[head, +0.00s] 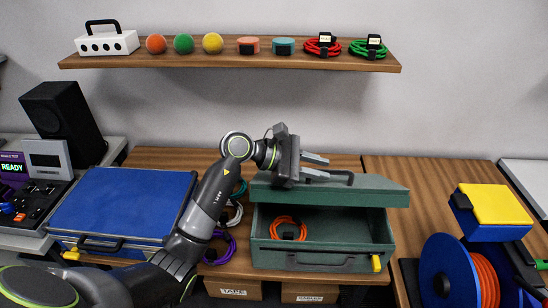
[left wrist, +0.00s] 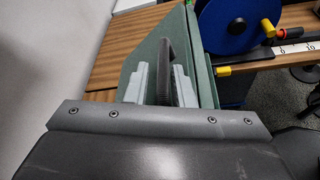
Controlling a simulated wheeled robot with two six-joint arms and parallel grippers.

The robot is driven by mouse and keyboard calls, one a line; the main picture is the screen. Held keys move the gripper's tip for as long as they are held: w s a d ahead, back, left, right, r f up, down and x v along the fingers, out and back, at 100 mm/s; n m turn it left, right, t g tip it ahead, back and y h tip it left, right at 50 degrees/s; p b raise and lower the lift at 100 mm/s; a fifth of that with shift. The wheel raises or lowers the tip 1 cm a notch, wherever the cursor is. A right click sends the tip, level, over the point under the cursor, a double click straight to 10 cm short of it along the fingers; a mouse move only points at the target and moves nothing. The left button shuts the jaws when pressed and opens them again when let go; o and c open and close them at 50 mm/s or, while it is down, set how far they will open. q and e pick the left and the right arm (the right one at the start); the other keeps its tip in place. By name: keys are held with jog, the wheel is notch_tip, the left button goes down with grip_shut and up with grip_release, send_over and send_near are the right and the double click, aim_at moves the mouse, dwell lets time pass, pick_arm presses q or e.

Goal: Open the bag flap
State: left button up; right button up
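The green bag (head: 258,235) is a box-like case on the table. Its flap (head: 385,191) is raised at an angle, so the inside shows. A dark handle (head: 342,177) stands on the flap; it also shows in the left wrist view (left wrist: 165,72). My left gripper (head: 318,166) is at this handle, its fingers apart. In the left wrist view the handle lies between the fingers, nearer the right one; contact is unclear. A coiled orange cable (head: 289,223) lies inside the bag. My right gripper is not in view.
A closed blue case (head: 125,200) lies left, with purple, white and teal coiled cables between it and the green bag. A blue reel (head: 446,277) and a yellow-topped block (head: 495,205) stand right. A wall shelf (head: 230,61) hangs above.

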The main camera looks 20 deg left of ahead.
pick_arm(q)
jog(key=b+v, duration=0.2)
jog(key=v, duration=0.4)
jog(key=b+v, duration=0.2)
jog(key=v, duration=0.4)
jog(key=shift+a+f, duration=0.1)
jog(key=shift+a, duration=0.25)
jog(key=shift+b+v, duration=0.4)
jog(key=shift+v, duration=0.6)
jog(key=shift+s+d, duration=0.1)
